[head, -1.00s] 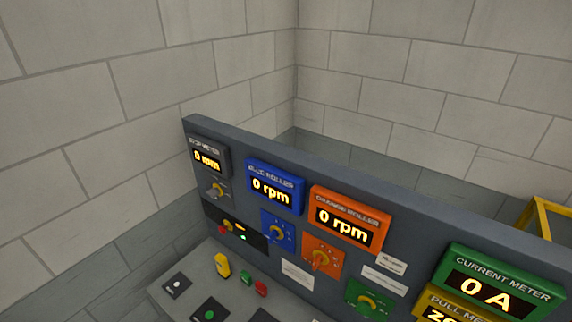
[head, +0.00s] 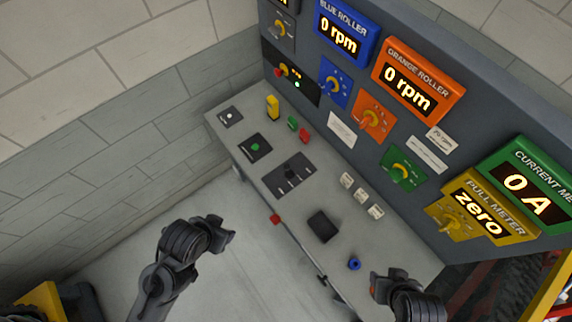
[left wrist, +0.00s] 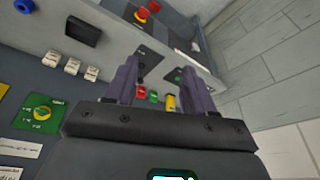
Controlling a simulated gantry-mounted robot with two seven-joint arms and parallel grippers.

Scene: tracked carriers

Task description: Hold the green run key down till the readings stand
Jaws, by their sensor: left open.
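Two green controls show on the desk: a small upright green key (head: 293,122), between a yellow and a red one, and a round green button (head: 255,147) on a black plate. I cannot tell by label which is the run key. Both show beyond my fingers in the left wrist view, the key (left wrist: 153,96) and the button (left wrist: 178,76). My left gripper (head: 224,232) is open and empty, short of the desk's front edge and apart from both. My right gripper (head: 392,284) is near the desk's right end; its jaws are unclear. The blue roller display (head: 339,38) and orange roller display (head: 408,91) read 0 rpm.
The current meter (head: 526,190) reads 0 A and the pull meter (head: 480,218) reads zero. A red knob (head: 275,218) sits at the desk's front edge. A black block (head: 323,226) and blue ring (head: 354,263) lie right. The floor at left is clear.

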